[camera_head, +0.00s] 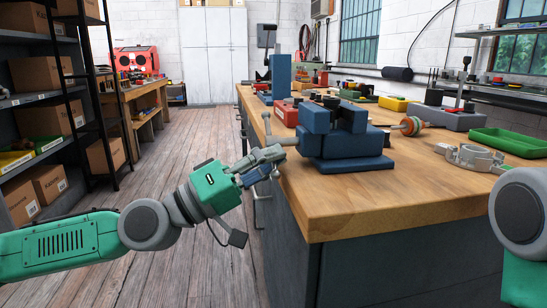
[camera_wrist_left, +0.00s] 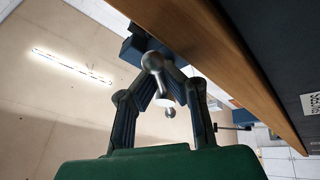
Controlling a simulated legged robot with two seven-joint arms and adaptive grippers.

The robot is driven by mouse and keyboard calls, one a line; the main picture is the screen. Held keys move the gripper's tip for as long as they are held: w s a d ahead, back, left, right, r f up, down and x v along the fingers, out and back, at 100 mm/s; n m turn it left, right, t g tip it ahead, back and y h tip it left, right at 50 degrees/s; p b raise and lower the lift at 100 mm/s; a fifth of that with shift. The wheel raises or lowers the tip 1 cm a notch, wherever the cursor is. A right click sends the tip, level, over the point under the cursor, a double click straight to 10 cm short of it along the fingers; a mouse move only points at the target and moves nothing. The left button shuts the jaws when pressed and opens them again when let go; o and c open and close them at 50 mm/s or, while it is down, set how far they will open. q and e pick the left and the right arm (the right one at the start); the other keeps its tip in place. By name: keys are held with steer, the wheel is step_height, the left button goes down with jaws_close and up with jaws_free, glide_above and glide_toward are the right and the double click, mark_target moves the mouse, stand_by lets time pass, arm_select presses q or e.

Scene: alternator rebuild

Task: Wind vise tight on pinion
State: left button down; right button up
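The blue vise (camera_head: 345,143) stands on the wooden bench near its left front corner. Its metal handle bar (camera_head: 267,124) sticks out past the bench's left edge, and a round end of it shows in the left wrist view (camera_wrist_left: 169,112). My left gripper (camera_head: 279,150) is at this handle. In the left wrist view its two fingers (camera_wrist_left: 160,72) converge on the silver handle and appear closed on it. A small dark part sits at the vise's top; I cannot make out a pinion between the jaws.
An orange rotor-like part (camera_head: 409,125) lies right of the vise. A silver housing (camera_head: 470,156) and a green tray (camera_head: 510,141) are farther right. A red box (camera_head: 287,113) and a blue upright block (camera_head: 280,75) stand behind. The front bench top is clear.

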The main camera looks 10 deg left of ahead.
arm_select(q)
steer(key=shift+f, duration=0.3)
steer(key=c, duration=1.7)
jaws_free()
steer(key=shift+a, duration=0.1)
steer(key=shift+a, duration=0.1)
steer(key=shift+v, duration=3.9)
